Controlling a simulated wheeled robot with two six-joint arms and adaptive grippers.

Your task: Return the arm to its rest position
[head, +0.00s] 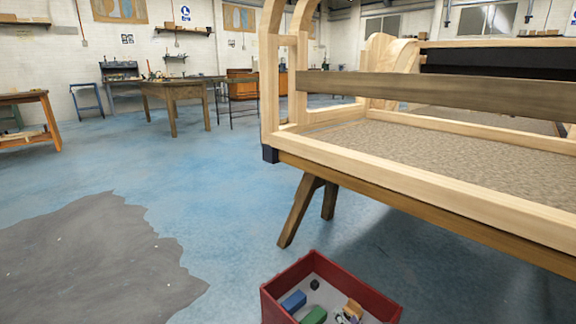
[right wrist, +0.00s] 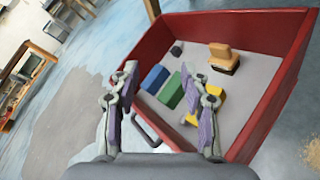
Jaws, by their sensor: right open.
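My right gripper (right wrist: 160,82) is open in the right wrist view, its two fingers apart with nothing between them. It is over the near side of a red box (right wrist: 285,85), above or beside its contents; the exact height is unclear. In the head view only a small grey bit of what may be this gripper (head: 345,319) shows at the bottom edge, over the red box (head: 375,288). The rest of the right arm is out of the picture. My left gripper and arm are in neither view.
The box holds a blue block (right wrist: 155,78), a green block (right wrist: 171,92), a yellow piece (right wrist: 208,104), a tan brush-like item (right wrist: 224,57) and a small dark piece (right wrist: 177,47). A wooden frame (head: 405,180) on trestles stands behind it. Blue floor (head: 190,210) is clear at left.

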